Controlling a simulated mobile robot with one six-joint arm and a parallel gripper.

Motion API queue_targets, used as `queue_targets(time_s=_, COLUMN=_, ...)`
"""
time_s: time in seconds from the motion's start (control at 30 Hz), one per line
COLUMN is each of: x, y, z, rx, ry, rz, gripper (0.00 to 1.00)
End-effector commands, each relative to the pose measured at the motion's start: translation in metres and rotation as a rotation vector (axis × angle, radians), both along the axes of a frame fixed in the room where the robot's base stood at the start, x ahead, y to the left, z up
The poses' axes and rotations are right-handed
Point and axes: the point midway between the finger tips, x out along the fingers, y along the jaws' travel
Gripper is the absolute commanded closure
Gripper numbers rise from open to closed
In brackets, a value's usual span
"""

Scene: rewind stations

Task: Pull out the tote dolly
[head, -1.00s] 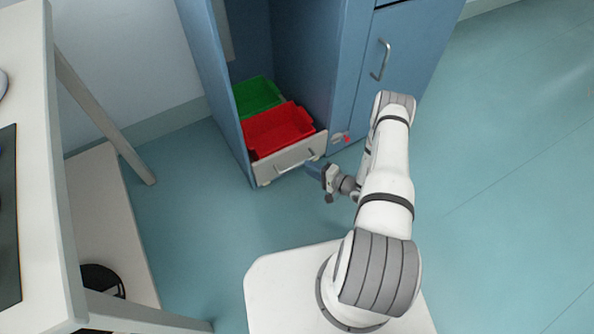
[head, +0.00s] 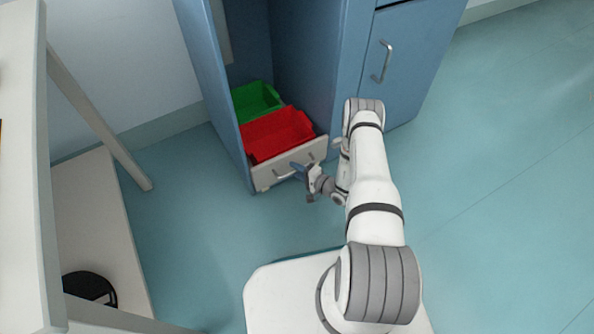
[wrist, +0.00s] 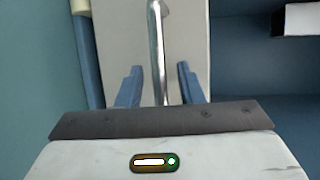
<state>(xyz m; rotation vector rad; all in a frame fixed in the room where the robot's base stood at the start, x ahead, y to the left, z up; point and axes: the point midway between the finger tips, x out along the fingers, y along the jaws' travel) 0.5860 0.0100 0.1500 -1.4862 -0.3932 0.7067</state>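The tote dolly (head: 263,180) has a pale front panel with a metal bar handle (head: 285,175) and stands in the bottom of the blue cabinet. It carries a red tote (head: 278,136) in front and a green tote (head: 256,101) behind. My gripper (head: 302,171) is at the dolly's front, by the handle. In the wrist view, the handle (wrist: 157,50) runs between the two blue fingers of my gripper (wrist: 160,85), which stand apart with gaps on both sides of the bar. The fingers do not appear to touch it.
The blue cabinet's left side panel (head: 215,80) and the closed door (head: 395,75) with a handle flank the dolly. A white table (head: 20,200) with a lower shelf stands at the left.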

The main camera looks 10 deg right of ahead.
Motion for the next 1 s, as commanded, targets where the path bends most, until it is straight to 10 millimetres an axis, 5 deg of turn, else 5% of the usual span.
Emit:
queue_targets(time_s=0.43, x=-0.0003, y=0.0003, z=0.0000, rx=0.000, ry=0.000, rz=0.001, gripper=1.00)
queue_targets(time_s=1.0, x=-0.0042, y=-0.0026, z=0.0002, rx=0.001, ry=0.001, rz=-0.002, gripper=1.00)
